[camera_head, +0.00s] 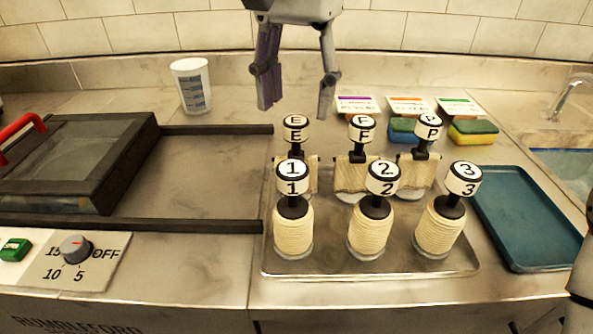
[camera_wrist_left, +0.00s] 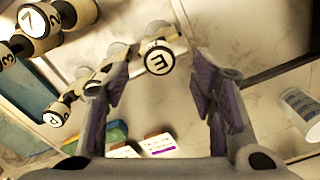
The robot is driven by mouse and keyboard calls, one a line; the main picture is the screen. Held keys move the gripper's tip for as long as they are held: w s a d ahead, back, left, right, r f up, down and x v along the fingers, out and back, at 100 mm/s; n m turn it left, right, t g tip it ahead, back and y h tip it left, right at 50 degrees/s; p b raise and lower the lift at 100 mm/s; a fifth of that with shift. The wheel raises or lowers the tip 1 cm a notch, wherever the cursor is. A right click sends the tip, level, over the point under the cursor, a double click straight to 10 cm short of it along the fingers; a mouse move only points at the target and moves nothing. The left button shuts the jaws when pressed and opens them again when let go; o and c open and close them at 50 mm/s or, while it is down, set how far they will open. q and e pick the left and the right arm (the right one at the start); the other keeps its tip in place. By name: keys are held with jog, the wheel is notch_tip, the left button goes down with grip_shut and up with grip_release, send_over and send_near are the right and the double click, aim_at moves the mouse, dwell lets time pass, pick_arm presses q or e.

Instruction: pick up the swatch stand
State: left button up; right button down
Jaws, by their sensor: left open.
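Three swatch stands with black-and-white knobs and hanging beige cloth stand in the back row of a metal tray (camera_head: 370,267): E (camera_head: 295,136), F (camera_head: 351,172) and P (camera_head: 418,168). My left gripper (camera_head: 295,108) is open and empty, pointing down just above and behind the E stand. In the left wrist view the E knob (camera_wrist_left: 160,58) shows between the spread fingers of the left gripper (camera_wrist_left: 160,72), near their tips. The P knob (camera_wrist_left: 56,115) is left of the fingers.
Thread spools 1 (camera_head: 293,230), 2 (camera_head: 369,232) and 3 (camera_head: 439,226) stand in the front row, partly hiding the stands. Sponges (camera_head: 473,132) and label cards (camera_head: 357,104) lie behind. A cup (camera_head: 191,86) is back left; a blue tray (camera_head: 530,220) is at right.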

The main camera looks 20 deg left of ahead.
aim_at(296, 120)
pick_arm(q)
notch_tip(296, 120, down, 4)
jog(key=shift+s+f, duration=0.1)
jog(key=shift+f, duration=0.15)
grip_shut()
